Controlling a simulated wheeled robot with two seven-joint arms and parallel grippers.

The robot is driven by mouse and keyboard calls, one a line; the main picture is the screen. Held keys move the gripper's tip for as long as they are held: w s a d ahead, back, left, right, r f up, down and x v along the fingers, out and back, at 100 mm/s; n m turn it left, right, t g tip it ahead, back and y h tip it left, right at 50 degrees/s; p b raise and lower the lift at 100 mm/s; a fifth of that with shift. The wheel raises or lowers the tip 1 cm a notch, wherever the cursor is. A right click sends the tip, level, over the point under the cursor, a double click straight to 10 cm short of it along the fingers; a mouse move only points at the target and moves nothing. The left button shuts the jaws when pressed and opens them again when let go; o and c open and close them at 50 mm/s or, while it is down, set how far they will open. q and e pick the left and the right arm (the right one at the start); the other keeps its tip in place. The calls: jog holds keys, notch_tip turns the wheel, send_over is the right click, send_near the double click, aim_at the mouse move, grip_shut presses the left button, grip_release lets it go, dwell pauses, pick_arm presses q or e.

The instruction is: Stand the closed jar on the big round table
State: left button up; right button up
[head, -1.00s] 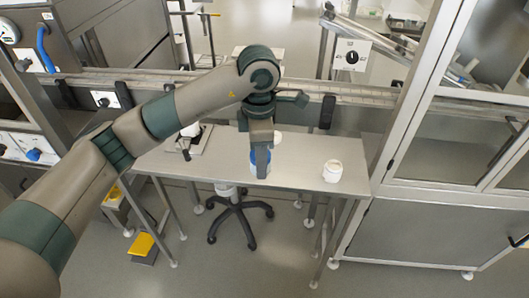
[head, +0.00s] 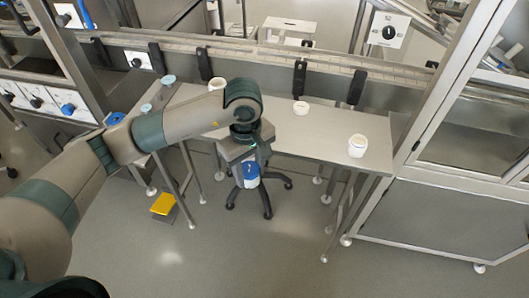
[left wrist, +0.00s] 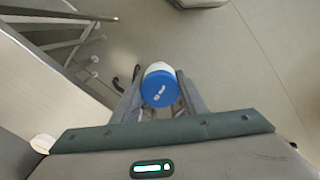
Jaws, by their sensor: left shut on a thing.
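The closed jar, white with a blue lid (head: 251,180), is held in front of the table's front edge, with floor below it in the picture. My left gripper (head: 247,163) is shut on it, pointing down. In the left wrist view the blue lid (left wrist: 160,90) faces the camera between the two fingers, and part of the white body shows beyond it. No big round table shows in either view. My right gripper is not in view.
A rectangular steel table (head: 325,135) holds a white jar (head: 357,146) near its right end and a small white piece (head: 301,107) farther back. A stool base (head: 262,200) stands under the front edge. A yellow pedal (head: 163,204) lies on the floor. The front floor is clear.

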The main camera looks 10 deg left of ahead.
pick_arm(q)
jog(key=s+a+f+m, duration=0.6)
jog(key=s+m, duration=0.2)
jog(key=m, duration=0.2)
jog(key=shift+s+a+f, duration=0.2)
jog(key=shift+s+f, duration=0.05)
jog(key=shift+s, duration=0.1)
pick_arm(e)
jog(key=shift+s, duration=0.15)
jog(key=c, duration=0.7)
pick_arm(q)
jog(key=shift+w+d, duration=0.1)
jog(key=shift+d, duration=0.05)
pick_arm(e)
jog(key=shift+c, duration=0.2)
